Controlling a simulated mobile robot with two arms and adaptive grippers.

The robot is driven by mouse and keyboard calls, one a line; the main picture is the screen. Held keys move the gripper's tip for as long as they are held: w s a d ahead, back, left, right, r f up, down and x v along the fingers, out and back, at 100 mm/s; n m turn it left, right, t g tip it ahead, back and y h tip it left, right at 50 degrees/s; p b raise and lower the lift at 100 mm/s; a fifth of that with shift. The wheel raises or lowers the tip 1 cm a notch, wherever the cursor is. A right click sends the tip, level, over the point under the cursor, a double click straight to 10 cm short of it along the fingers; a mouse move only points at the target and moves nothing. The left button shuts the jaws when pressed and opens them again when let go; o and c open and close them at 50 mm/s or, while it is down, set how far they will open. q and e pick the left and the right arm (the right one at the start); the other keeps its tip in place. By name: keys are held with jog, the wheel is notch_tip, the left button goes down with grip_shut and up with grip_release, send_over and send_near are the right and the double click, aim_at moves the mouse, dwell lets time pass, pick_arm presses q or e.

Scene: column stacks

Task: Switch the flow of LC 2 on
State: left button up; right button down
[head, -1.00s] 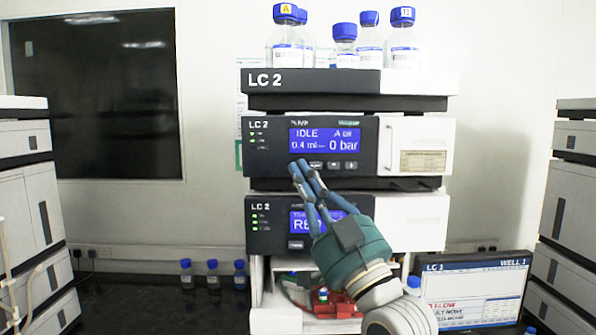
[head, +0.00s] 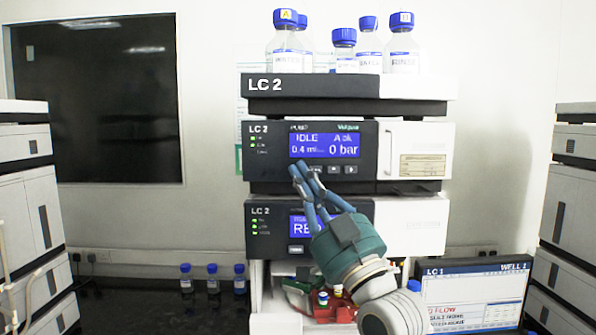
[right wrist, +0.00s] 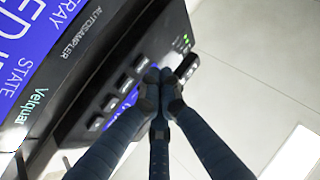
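The LC 2 pump module (head: 420,135) is in the middle of the head view. Its blue display (head: 325,145) reads IDLE, 0.4 ml and 0 bar. A row of small buttons (head: 334,170) sits below the display. My right gripper (head: 298,167) is in front of the panel, its fingertips near the left end of this row; contact cannot be told. In the right wrist view, its blue fingers (right wrist: 158,78) meet at the tips with nothing held, and the autosampler panel (right wrist: 90,75) with several buttons shows behind them. My left gripper is not in view.
Blue-capped bottles (head: 343,50) stand on top of the stack. The LC 2 autosampler (head: 410,225) is below the pump, partly hidden by my gripper. An LC 1 monitor (head: 475,290) stands at lower right. Small bottles (head: 212,278) stand on the dark bench.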

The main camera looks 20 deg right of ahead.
jog(key=shift+w, duration=0.1)
dwell(0.7)
jog(key=shift+w+d, duration=0.1)
jog(key=shift+w, duration=0.25)
jog(key=shift+w+d, duration=0.1)
jog(key=shift+w, duration=0.25)
dwell(0.8)
jog(key=shift+s, duration=0.15)
jog(key=shift+s+a+p, duration=0.2)
jog(key=shift+s+p, duration=0.1)
jog(key=shift+s, duration=0.35)
jog(key=s, duration=0.2)
jog(key=s+a+p, duration=0.1)
jog(key=s, duration=0.1)
jog(key=shift+s+a, duration=0.2)
jog(key=shift+s, duration=0.2)
